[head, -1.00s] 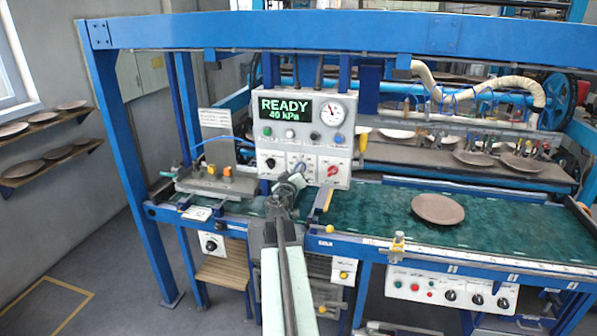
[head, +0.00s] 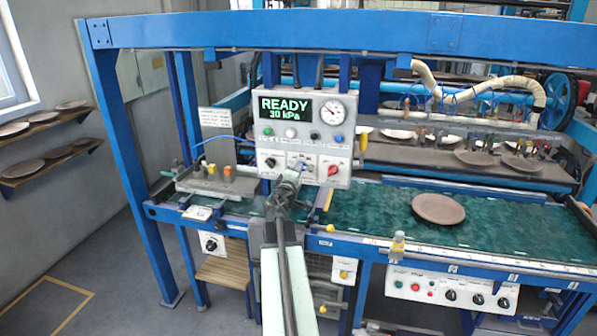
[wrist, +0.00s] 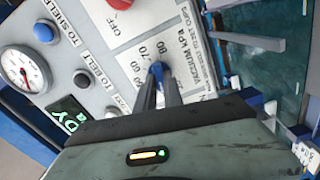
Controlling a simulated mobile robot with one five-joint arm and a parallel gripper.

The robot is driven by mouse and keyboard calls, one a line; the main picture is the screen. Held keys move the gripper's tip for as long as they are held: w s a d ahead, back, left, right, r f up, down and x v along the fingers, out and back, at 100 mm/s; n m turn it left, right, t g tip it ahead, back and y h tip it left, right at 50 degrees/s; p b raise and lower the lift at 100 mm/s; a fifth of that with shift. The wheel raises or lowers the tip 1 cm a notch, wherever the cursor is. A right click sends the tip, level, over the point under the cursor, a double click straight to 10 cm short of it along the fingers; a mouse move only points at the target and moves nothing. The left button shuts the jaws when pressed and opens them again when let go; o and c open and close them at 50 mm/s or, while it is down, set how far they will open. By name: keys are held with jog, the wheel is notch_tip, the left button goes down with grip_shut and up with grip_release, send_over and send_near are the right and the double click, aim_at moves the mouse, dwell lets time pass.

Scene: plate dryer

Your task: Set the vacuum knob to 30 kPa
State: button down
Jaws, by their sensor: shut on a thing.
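The vacuum knob (wrist: 157,68) is small and blue, on a white dial plate marked "VACUUM kPa" with printed numbers, in the wrist view. My gripper (wrist: 160,80) is shut on it, one dark finger on each side. In the head view my gripper (head: 298,172) is at the lower middle of the control panel (head: 347,151) and hides most of the knob. The green display (head: 285,107) reads "READY 30 kPa". The round gauge (head: 332,109) also shows in the wrist view (wrist: 21,69).
A red knob (head: 333,170) is right of my gripper, and a black knob (head: 271,162) is left of it. Buttons line the panel above. A brown plate (head: 438,209) lies on the green belt (head: 370,222) at the right.

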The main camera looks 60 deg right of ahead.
jog(key=shift+a+f, duration=0.1)
dwell(0.5)
jog(key=c, duration=1.5)
grip_release()
jog(key=shift+o, duration=0.2)
jog(key=v, duration=0.7)
jog(key=shift+a, duration=0.35)
